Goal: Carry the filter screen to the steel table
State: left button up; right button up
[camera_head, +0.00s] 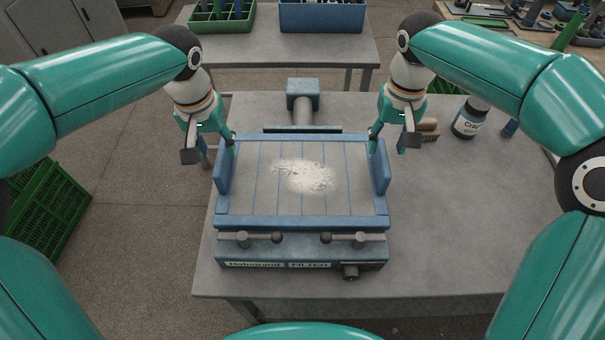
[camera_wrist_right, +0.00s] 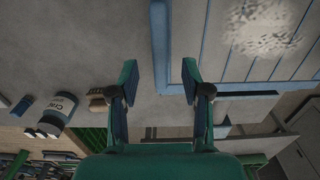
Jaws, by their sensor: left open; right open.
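The filter screen (camera_head: 255,190) is a pale, striped panel in a blue frame with a raised blue grip at each end. It lies flat on the filter housing (camera_head: 300,253), with a heap of whitish lint (camera_head: 308,177) on it. My left gripper (camera_head: 210,149) is open near the far left corner. My right gripper (camera_head: 391,142) is open near the far right corner. In the right wrist view my right gripper (camera_wrist_right: 160,84) is empty, and the blue right edge (camera_wrist_right: 160,45) lines up between its fingers. Touch cannot be told. A grey table (camera_head: 320,50) stands behind.
Clamps with dark knobs (camera_head: 326,238) line the housing's front. On the worktable (camera_head: 470,210) stand a labelled bottle (camera_head: 468,118) and a brush (camera_head: 428,129). The back table holds a green crate (camera_head: 220,25) and blue bin (camera_head: 322,17). A green crate (camera_head: 45,210) is at left.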

aim_at(224, 164)
pick_arm(q)
jog(key=f, duration=0.5)
jog(key=w+f, duration=0.1)
jog(key=f, duration=0.1)
jog(key=shift+f, duration=0.25)
pick_arm(e)
notch_tip(224, 164, down, 8)
jog(key=shift+r, duration=0.25)
pick_arm(q)
grip_shut()
pick_arm(e)
grip_shut()
pick_arm(q)
jog(key=shift+r, duration=0.1)
